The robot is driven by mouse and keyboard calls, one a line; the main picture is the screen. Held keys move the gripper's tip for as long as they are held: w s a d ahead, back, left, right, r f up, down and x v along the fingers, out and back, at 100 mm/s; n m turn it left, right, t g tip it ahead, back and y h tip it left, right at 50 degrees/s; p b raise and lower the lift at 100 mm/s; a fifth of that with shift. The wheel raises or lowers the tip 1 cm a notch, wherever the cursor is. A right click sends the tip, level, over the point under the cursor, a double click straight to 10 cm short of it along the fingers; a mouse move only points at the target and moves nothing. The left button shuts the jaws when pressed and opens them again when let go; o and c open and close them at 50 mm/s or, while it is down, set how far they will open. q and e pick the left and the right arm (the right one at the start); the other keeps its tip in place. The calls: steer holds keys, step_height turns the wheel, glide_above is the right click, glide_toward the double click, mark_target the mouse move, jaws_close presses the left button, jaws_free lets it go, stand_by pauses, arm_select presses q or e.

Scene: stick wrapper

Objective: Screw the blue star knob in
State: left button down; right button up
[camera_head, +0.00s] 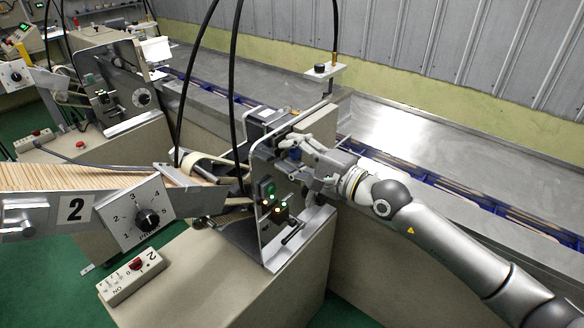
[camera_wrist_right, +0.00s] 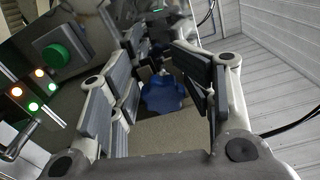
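The blue star knob (camera_head: 295,153) shows as a small blue patch on the side of the wrapper machine's metal plate (camera_head: 272,228), partly hidden by my right gripper (camera_head: 303,157). In the right wrist view the knob (camera_wrist_right: 162,94) lies between the two fingers of my right gripper (camera_wrist_right: 163,72), with its lobes facing the camera. The fingers are spread on either side of it, with narrow gaps visible; whether a pad touches it I cannot tell. The knob's threaded part is hidden. My left gripper is not in view.
A green button (camera_wrist_right: 55,56) and lit lamps sit beside the knob on the plate, with a black-handled lever (camera_head: 293,232) below. Black cables (camera_head: 233,90) hang over the machine. A conveyor (camera_head: 440,182) runs behind. A dial box (camera_head: 140,212) stands at the left.

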steer(key=shift+a+f+n+b, duration=0.1)
steer(key=shift+a+n+b, duration=0.1)
steer(key=shift+n+b, duration=0.75)
steer(key=shift+r+n, duration=0.25)
steer(key=shift+n, duration=0.1)
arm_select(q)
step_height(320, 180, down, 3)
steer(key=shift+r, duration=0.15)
arm_select(e)
steer(key=shift+d+r, duration=0.1)
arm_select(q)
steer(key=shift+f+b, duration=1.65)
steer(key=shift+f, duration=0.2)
arm_select(e)
steer(key=shift+w+d+f, duration=0.2)
steer(key=shift+w+d, duration=0.3)
steer(key=shift+w, duration=0.1)
